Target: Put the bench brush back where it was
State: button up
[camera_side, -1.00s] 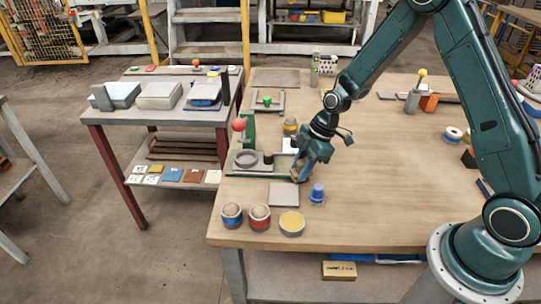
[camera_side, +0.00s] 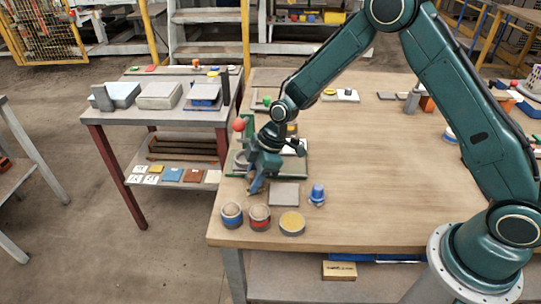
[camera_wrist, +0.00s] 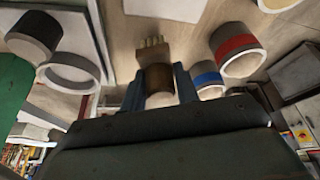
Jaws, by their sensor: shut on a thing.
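The bench brush (camera_wrist: 154,64) shows in the wrist view as a brown wooden body with pale bristle tufts at its far end. It sits between the two blue fingers of my gripper (camera_wrist: 159,86), which are shut on it. In the side view my gripper (camera_side: 255,184) points down over the near left of the table, above the two banded cups and left of the grey square plate (camera_side: 284,194). The brush is mostly hidden there by the fingers. I cannot tell whether it touches the table.
A blue-banded cup (camera_side: 231,215), a red-banded cup (camera_side: 259,217) and a yellow-topped tub (camera_side: 292,223) stand near the front edge. A blue peg-like piece (camera_side: 317,194) is right of the plate. A green stand with a red ball (camera_side: 239,125) rises behind my gripper. The table's middle is clear.

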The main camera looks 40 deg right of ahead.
jog(key=shift+a, duration=0.1)
jog(key=a, duration=0.1)
jog(key=w+a, duration=0.1)
jog(key=a, duration=0.1)
jog(key=shift+w+a, duration=0.3)
jog(key=shift+a+f, duration=0.1)
jog(key=shift+f, duration=0.65)
jog(key=shift+f, duration=0.1)
jog(key=o, duration=0.9)
jog(key=shift+o, duration=0.2)
